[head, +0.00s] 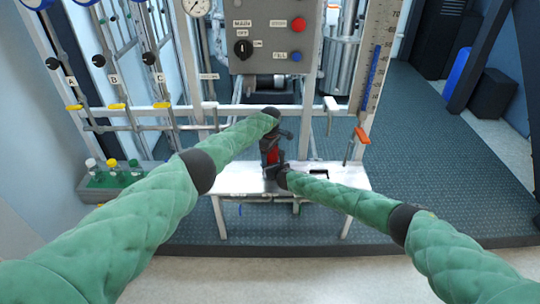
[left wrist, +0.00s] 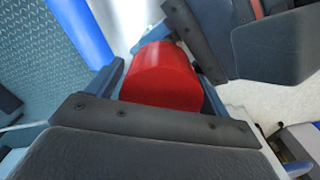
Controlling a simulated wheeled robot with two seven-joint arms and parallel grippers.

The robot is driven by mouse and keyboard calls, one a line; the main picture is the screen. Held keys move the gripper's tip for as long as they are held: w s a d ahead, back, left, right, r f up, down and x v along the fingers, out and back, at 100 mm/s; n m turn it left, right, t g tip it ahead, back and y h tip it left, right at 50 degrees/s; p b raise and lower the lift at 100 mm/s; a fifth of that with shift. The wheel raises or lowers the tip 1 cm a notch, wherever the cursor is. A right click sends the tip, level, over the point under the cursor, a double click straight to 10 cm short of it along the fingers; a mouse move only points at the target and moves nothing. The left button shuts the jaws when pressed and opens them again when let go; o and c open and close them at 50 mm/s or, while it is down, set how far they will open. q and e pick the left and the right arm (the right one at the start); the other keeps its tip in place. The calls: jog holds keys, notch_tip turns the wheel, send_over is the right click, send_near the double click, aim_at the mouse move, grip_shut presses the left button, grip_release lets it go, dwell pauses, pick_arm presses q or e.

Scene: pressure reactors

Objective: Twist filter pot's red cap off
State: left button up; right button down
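The red cap (left wrist: 160,78) of the filter pot fills the middle of the left wrist view. My left gripper (left wrist: 162,84) has one blue-grey finger on each side of it, both against the cap with no clear gap. In the head view the left gripper (head: 270,146) comes down from above the red part (head: 272,157), over the white bench. My right gripper (head: 274,171) is low beside it, coming in from the right. Its dark body also shows close by in the left wrist view (left wrist: 275,45). The pot's body is mostly hidden behind the grippers, and the right fingers cannot be made out.
The white bench (head: 335,180) has a dark square opening right of the grippers. A grey control box (head: 270,35) and pipes stand behind. A green rack (head: 113,178) with capped bottles is at the left. An orange-handled valve (head: 361,135) is at the right.

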pick_arm(q)
jog(key=shift+o, duration=0.5)
jog(key=shift+r, duration=2.2)
jog(key=shift+c, duration=0.5)
jog(key=shift+r+m, duration=1.6)
jog(key=shift+f, duration=3.85)
jog(key=shift+c, duration=0.5)
jog(key=c, duration=0.9)
jog(key=shift+n, duration=1.6)
